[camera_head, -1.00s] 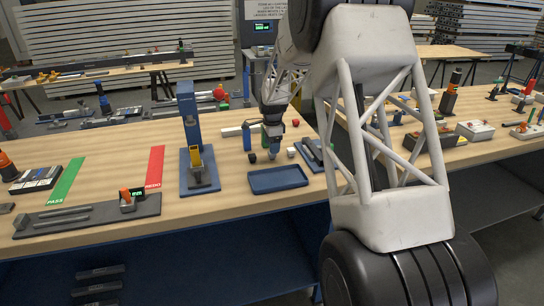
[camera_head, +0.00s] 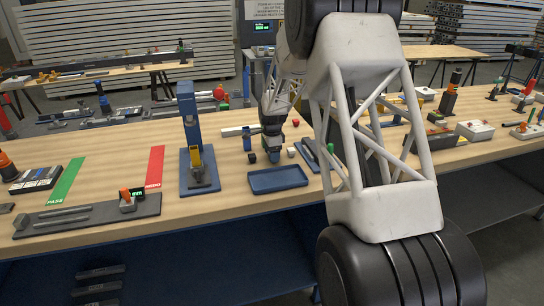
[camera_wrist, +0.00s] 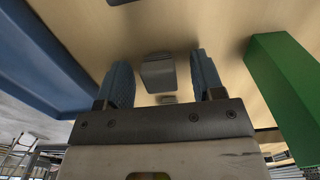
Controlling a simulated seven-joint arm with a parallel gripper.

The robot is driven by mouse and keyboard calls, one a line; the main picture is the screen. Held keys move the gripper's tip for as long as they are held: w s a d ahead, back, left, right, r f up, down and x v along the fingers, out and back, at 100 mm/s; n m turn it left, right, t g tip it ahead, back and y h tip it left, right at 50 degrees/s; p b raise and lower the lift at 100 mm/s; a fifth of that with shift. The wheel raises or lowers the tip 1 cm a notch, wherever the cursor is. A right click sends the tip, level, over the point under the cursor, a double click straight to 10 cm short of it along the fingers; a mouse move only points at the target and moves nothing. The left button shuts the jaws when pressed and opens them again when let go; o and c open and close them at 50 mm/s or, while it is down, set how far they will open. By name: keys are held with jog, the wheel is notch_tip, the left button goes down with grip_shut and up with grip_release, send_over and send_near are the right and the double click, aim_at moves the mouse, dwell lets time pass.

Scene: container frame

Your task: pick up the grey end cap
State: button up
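My gripper (camera_wrist: 162,84) is open, with its two blue fingers apart in the wrist view. A grey block-like piece, likely the grey end cap (camera_wrist: 158,73), shows between the fingers and apart from both. In the head view my gripper (camera_head: 272,154) is low over the workbench, behind the blue tray. A dark small piece (camera_head: 252,158) lies left of it and a pale grey one (camera_head: 291,153) right of it. I cannot tell which of these is the piece in the wrist view.
The blue tray (camera_head: 278,189) is in front of my gripper. A blue upright fixture (camera_head: 188,115) stands to the left. A small red piece (camera_head: 296,122) lies behind. A green block (camera_wrist: 290,95) is close on the right in the wrist view.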

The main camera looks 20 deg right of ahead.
jog(key=c, duration=1)
jog(key=shift+o, duration=0.2)
jog(key=shift+r, duration=0.1)
jog(key=shift+r, duration=0.75)
notch_tip(320, 180, up, 2)
jog(key=shift+r, duration=0.1)
jog(key=s, duration=0.5)
jog(key=s+a, duration=0.1)
jog(key=s, duration=0.4)
jog(key=s+r, duration=0.1)
jog(key=s, duration=0.5)
jog(key=shift+a, duration=0.3)
jog(key=shift+a, duration=0.15)
